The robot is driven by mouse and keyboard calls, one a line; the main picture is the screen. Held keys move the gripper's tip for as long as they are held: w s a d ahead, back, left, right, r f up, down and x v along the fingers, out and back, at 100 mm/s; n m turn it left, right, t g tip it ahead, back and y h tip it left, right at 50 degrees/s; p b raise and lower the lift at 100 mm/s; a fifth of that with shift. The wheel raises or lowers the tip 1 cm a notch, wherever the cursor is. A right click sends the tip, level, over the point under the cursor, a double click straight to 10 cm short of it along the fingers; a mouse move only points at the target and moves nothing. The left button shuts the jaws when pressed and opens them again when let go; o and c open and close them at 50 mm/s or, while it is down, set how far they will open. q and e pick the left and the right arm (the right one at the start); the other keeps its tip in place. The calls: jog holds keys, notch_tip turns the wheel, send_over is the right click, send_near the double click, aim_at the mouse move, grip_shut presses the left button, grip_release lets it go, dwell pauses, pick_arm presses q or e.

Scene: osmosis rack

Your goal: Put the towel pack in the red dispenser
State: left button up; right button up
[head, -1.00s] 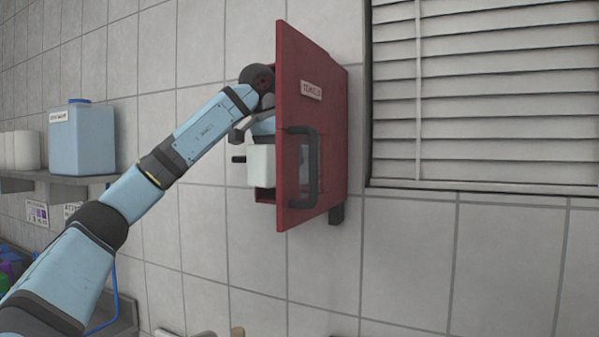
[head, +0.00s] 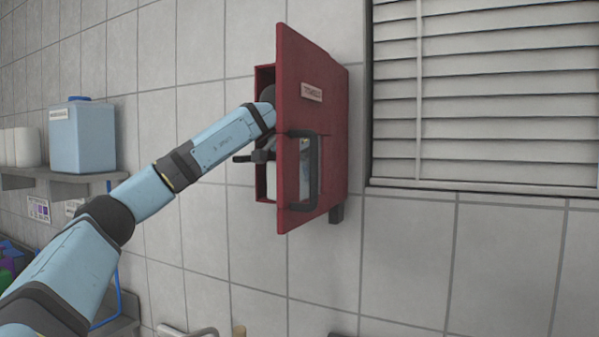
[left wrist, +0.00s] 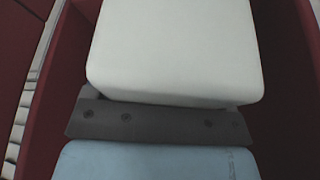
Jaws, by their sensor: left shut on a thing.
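The red dispenser (head: 312,190) is mounted on the tiled wall. Its door, with a dark handle (head: 313,172), a window and a label, stands open toward me. My left gripper (head: 262,156) is at the dispenser's open side and is shut on the white towel pack (head: 271,183). The pack is inside the dispenser, partly seen at the opening and through the window. In the left wrist view the pack (left wrist: 175,45) lies ahead of the gripper, between dark red walls (left wrist: 287,115). The door hides part of the gripper and pack. My right gripper is not in view.
A shelf (head: 60,184) at left carries a blue canister (head: 82,140) and white rolls (head: 22,147). A window with blinds (head: 490,90) is right of the dispenser. The wall below the dispenser is clear.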

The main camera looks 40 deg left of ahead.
pick_arm(q)
jog(key=o, duration=1)
jog(key=shift+f, duration=0.1)
jog(key=shift+c, duration=0.2)
jog(key=v, duration=0.8)
jog(key=shift+w, duration=0.1)
jog(key=shift+f, duration=0.1)
